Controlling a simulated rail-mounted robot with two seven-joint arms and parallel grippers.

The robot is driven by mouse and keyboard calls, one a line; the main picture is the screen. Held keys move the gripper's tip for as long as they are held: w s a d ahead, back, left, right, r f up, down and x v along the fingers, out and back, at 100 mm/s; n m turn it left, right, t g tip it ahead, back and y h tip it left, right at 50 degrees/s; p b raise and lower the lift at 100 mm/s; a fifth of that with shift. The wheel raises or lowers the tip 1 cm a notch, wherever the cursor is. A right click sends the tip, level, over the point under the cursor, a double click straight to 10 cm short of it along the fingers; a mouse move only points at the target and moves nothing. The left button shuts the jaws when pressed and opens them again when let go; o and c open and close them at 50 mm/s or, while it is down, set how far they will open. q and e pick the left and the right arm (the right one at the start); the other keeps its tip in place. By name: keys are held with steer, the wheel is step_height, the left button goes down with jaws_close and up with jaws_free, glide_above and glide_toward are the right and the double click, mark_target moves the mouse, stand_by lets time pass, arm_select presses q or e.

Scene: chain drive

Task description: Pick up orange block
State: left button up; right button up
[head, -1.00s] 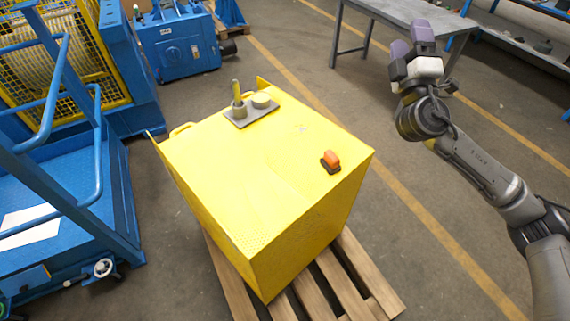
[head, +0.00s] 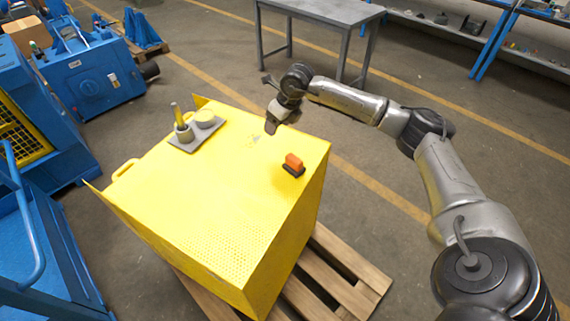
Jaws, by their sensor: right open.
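The orange block (head: 293,161) sits on a dark base (head: 293,171) near the right edge of the yellow cabinet top (head: 215,205). My right gripper (head: 271,126) is above the far right edge of the cabinet, beyond the block and a little to its left in the head view. It points down and is apart from the block. Its fingers are small and partly hidden by the wrist, but it is open and nothing shows in it. My left gripper is not in view.
The cabinet stands on a wooden pallet (head: 345,262). A grey table (head: 320,8) stands behind. The cabinet's middle is clear.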

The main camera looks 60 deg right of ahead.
steer(key=s+d+f+g+h, duration=0.1)
steer(key=s+g, duration=0.3)
steer(key=s, duration=0.1)
steer(key=m, duration=0.1)
glide_above(294, 158)
steer(key=f, duration=0.7)
steer(key=shift+s+f+b, duration=0.2)
steer(key=shift+f+b, duration=0.05)
steer(key=shift+b, duration=0.15)
steer(key=shift+w+f+b, duration=0.15)
steer(key=shift+f+b, duration=0.15)
steer(key=shift+f, duration=2.85)
steer(key=c, duration=1.1)
steer(key=shift+r, duration=0.15)
steer(key=shift+r, duration=0.5)
steer(key=r, duration=0.3)
steer(key=shift+s+d+r+p, duration=0.2)
steer(key=shift+s+d+p, duration=0.1)
steer(key=shift+s, duration=0.1)
steer(key=s+d+r, duration=0.1)
steer(key=s+r, duration=0.1)
steer(key=s, duration=0.1)
steer(key=s+d+r, duration=0.1)
steer(key=s+r, duration=0.1)
steer(key=s, duration=0.2)
steer(key=s+d+r, duration=0.1)
steer(key=s+r, duration=0.1)
steer(key=s, duration=0.1)
steer(key=shift+s+r, duration=0.15)
